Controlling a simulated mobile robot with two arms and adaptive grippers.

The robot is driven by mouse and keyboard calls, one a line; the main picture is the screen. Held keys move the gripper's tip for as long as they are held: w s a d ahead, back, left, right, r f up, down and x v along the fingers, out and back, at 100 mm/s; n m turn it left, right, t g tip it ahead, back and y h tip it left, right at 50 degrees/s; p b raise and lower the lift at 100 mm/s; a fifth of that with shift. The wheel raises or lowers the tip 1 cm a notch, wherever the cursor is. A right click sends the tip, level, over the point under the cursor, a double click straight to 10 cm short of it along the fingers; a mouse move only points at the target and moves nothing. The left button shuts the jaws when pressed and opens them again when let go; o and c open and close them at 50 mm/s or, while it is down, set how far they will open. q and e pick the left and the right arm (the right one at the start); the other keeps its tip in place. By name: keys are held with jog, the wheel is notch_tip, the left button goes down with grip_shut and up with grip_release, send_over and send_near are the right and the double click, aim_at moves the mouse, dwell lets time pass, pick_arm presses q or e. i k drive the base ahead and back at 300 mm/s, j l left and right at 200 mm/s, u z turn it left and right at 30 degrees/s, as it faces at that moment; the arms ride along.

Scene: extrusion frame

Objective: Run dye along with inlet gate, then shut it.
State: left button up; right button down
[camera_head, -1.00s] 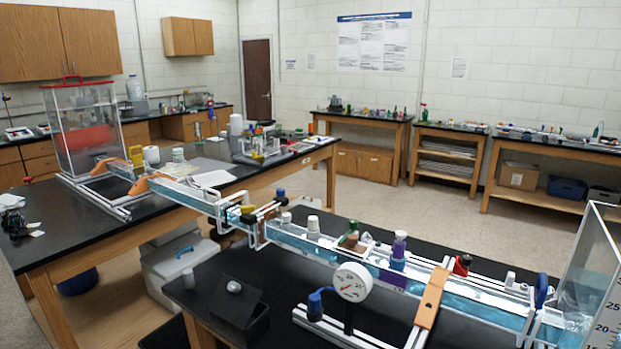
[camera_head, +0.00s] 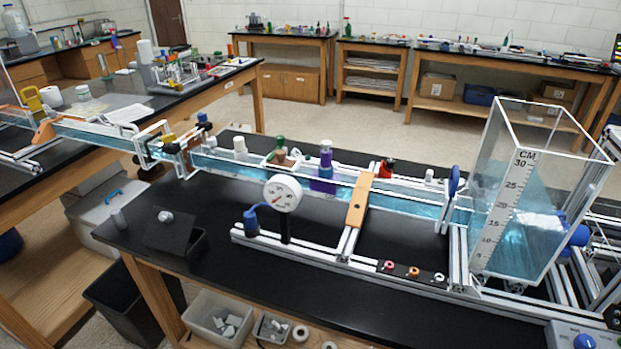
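A clear flume channel (camera_head: 405,203) with blue water runs across the black bench. At its right end stands a clear tank (camera_head: 510,215) with a CM scale, part filled with blue water. A blue handle (camera_head: 454,182) stands upright where the channel meets the tank; I cannot tell whether it works the inlet gate or whether that gate is open. A purple-capped bottle (camera_head: 326,155) stands at the channel with purple around its base; I cannot tell if it holds the dye. A red-topped part (camera_head: 386,169) sits further right. Neither gripper is in view.
A round gauge (camera_head: 283,193) stands before the channel, with an orange cross-piece (camera_head: 359,200) beside it. A black box (camera_head: 175,236) sits at the bench's left. Bins (camera_head: 222,318) are below. The bench's front middle is mostly clear.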

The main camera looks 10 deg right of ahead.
aim_at(454, 177)
jog(key=z, duration=1.3)
